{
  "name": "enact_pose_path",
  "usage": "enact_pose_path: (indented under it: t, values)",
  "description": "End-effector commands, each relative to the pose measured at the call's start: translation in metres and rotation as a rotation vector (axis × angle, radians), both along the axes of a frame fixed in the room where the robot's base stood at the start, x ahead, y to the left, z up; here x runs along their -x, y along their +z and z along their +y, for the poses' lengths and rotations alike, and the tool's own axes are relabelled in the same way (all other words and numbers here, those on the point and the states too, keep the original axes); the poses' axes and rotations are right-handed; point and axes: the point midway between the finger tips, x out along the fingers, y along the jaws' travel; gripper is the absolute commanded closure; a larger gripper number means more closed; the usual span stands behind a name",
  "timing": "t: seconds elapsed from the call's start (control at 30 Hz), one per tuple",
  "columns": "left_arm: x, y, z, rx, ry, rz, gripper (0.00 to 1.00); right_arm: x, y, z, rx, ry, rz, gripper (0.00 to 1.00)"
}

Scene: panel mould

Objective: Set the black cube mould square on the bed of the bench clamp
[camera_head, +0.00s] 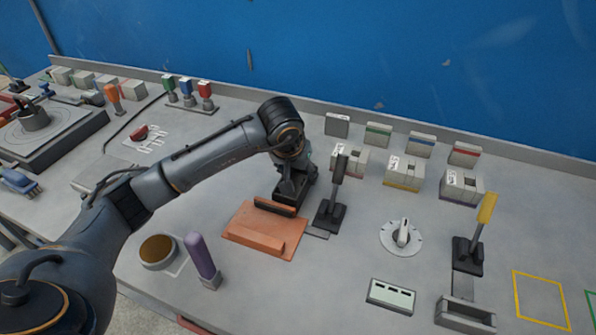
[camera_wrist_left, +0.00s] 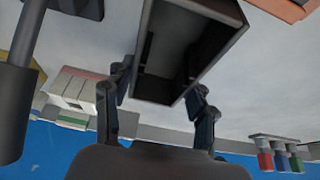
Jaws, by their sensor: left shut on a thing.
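The black cube mould (camera_wrist_left: 185,50) is a dark, open-topped box between both fingers of my left gripper (camera_wrist_left: 163,85) in the wrist view. In the head view the left gripper (camera_head: 294,176) is shut on the mould (camera_head: 289,196), just behind the back bar of an orange fixture that looks like the bench clamp (camera_head: 262,225). The clamp has a flat bed between a raised back bar and a front block; the bed looks empty. I cannot tell whether the mould touches the bench. My right gripper is in neither view.
A black-handled lever (camera_head: 332,198) stands upright close to the clamp's right side. A purple-handled tool (camera_head: 202,258) and a round brown-topped dish (camera_head: 158,251) stand at the front left. A white dial (camera_head: 401,236) and a yellow-handled lever (camera_head: 475,240) are to the right.

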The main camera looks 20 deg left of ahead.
Motion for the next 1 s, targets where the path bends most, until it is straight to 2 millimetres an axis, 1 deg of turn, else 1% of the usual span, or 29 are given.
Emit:
enact_pose_path:
  t: [0.17, 0.27, 0.3, 0.37, 0.4, 0.77, 0.8, 0.87, 1.0]
  values:
    - [-0.001, 0.001, 0.0, 0.001, 0.0, -0.003, 0.82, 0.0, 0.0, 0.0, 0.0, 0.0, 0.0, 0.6]
    - [-0.001, -0.002, 0.0, 0.001, 0.0, -0.003, 0.82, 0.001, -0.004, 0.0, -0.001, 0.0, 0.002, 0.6]
    - [0.0, -0.003, 0.0, 0.0, 0.0, -0.001, 0.42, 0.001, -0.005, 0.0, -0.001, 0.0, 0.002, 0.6]
    - [0.0, -0.002, 0.0, 0.0, 0.0, -0.001, 0.3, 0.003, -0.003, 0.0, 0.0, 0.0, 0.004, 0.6]
    - [0.0, -0.002, 0.0, 0.0, 0.0, -0.001, 0.21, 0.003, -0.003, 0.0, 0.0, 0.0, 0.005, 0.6]
    - [0.0, 0.0, 0.0, 0.001, 0.0, -0.001, 0.21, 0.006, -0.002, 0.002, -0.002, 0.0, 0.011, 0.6]
    - [0.0, 0.002, 0.0, 0.001, 0.0, -0.001, 0.21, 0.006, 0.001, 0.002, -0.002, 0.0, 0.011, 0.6]
    - [0.001, 0.006, 0.0, 0.001, 0.0, -0.004, 0.21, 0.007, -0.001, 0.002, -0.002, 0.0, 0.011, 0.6]
    - [0.01, 0.03, -0.001, -0.001, -0.002, -0.008, 0.21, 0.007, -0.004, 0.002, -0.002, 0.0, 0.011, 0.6]
